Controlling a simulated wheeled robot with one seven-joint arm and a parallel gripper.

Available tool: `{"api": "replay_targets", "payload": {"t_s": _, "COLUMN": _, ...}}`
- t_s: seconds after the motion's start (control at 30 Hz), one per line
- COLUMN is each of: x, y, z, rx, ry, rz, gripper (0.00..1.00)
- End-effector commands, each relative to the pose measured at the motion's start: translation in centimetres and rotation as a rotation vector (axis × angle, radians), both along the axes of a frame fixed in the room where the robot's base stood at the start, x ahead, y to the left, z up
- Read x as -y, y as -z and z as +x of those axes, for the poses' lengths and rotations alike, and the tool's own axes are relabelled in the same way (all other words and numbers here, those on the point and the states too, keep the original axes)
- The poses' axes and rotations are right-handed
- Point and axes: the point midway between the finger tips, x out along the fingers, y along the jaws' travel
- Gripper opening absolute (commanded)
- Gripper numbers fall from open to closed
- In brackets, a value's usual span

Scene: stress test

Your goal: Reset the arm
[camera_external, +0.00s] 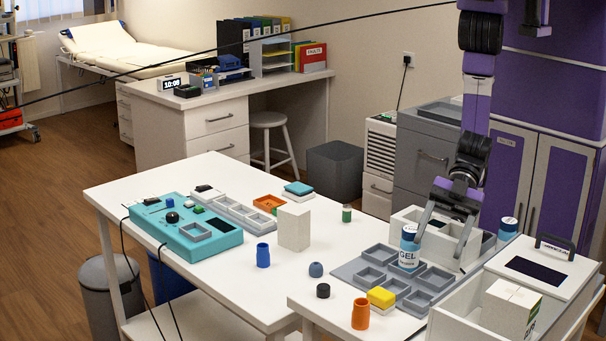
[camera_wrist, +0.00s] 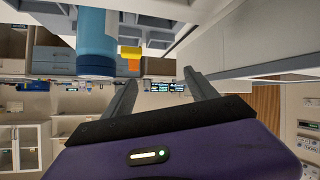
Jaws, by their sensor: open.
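My arm (camera_external: 480,95) comes down from the upper right. My gripper (camera_external: 442,236) points down over the white open box (camera_external: 400,222) on the right-hand table, with its two fingers spread. In the wrist view my gripper (camera_wrist: 158,80) shows two separate fingers with nothing held between them. A blue and white gel bottle (camera_external: 409,256) stands just left of the fingers. A blue bottle also shows close up in the wrist view (camera_wrist: 97,45), left of the fingers. I cannot tell whether a finger touches the box.
An orange cup (camera_external: 361,314) stands in front. A white lidded case (camera_external: 540,262) and carton (camera_external: 510,308) are at right. The left table (camera_external: 205,170) carries a teal device (camera_external: 215,240) and has free room.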

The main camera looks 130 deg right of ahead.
Motion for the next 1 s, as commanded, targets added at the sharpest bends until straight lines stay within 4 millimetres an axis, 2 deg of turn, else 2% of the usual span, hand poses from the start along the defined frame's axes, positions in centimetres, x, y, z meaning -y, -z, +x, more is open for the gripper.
{"api": "replay_targets", "payload": {"t_s": 0.03, "x": -0.3, "y": -0.3, "z": -1.6, "rx": 0.039, "ry": -0.051, "rz": -0.013, "gripper": 0.67}}
{"api": "replay_targets", "payload": {"t_s": 0.2, "x": -1.1, "y": -1.4, "z": -6.9, "rx": 0.198, "ry": -0.186, "rz": -0.029, "gripper": 0.67}}
{"api": "replay_targets", "payload": {"t_s": 0.37, "x": 0.8, "y": -1.2, "z": -11.6, "rx": 0.283, "ry": -0.194, "rz": 0.004, "gripper": 0.67}}
{"api": "replay_targets", "payload": {"t_s": 0.5, "x": 4.1, "y": 0.0, "z": -15.1, "rx": 0.3, "ry": -0.131, "rz": 0.054, "gripper": 0.67}}
{"api": "replay_targets", "payload": {"t_s": 0.77, "x": 10.5, "y": 2.2, "z": -20.8, "rx": 0.278, "ry": 0.022, "rz": 0.133, "gripper": 0.67}}
{"api": "replay_targets", "payload": {"t_s": 1.0, "x": 16.9, "y": 3.4, "z": -27.2, "rx": 0.241, "ry": 0.194, "rz": 0.194, "gripper": 0.67}}
